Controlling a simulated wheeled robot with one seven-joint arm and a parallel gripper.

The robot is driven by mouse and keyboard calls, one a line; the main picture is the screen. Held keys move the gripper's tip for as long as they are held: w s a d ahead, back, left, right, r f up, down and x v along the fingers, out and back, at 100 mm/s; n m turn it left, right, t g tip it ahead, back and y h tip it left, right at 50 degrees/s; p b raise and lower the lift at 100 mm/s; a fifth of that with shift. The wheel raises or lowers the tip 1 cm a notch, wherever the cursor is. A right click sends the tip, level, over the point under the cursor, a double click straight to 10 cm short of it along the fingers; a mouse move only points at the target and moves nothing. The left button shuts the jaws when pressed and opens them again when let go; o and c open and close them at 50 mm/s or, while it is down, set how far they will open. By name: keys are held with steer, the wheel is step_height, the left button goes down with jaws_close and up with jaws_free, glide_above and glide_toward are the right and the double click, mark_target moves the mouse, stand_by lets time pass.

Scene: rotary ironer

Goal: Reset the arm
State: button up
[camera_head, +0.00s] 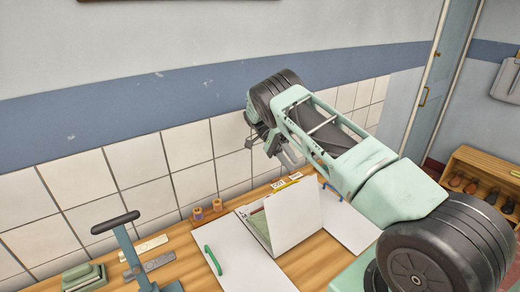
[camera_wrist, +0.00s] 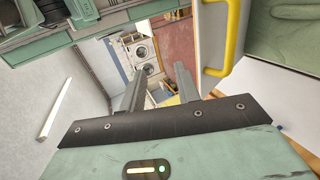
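My arm (camera_head: 335,150) is mint green and black. It reaches from the lower right over the wooden bench toward the tiled wall. My gripper (camera_head: 287,155) hangs at its end, above the back of the white panels. In the wrist view, the two grey fingers of my gripper (camera_wrist: 159,72) stand apart with nothing between them. A yellow handle (camera_wrist: 230,40) on a pale panel is just right of the right finger in that view. I cannot tell whether they touch.
The bench (camera_head: 190,255) carries a raised white panel (camera_head: 292,218), a green handle (camera_head: 213,260), small orange spools (camera_head: 207,210) and a T-handled lever (camera_head: 118,224). A shoe rack (camera_head: 485,178) stands at right. White washers (camera_wrist: 143,55) show far off in the wrist view.

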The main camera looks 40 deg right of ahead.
steer(key=s+a+n+t+b, duration=0.45)
steer(key=a+n, duration=0.25)
steer(key=a, duration=0.6)
steer(key=s+a+n+t+b, duration=0.3)
steer(key=a+n+b, duration=0.35)
steer(key=a, duration=0.65)
steer(key=s+a+f+n+t+b, duration=0.2)
steer(key=s+a+n, duration=0.1)
steer(key=s, duration=0.4)
steer(key=s+a+f+n+t+b, duration=0.1)
steer(key=s+a+f+n+b, duration=0.1)
steer(key=s+n, duration=0.3)
steer(key=s+a+f+n+t+b, duration=0.2)
steer(key=s+a+n+b, duration=0.1)
steer(key=s, duration=0.6)
steer(key=shift+s+a+n+t, duration=0.15)
steer(key=shift+a+n+t, duration=0.25)
steer(key=shift+n, duration=0.35)
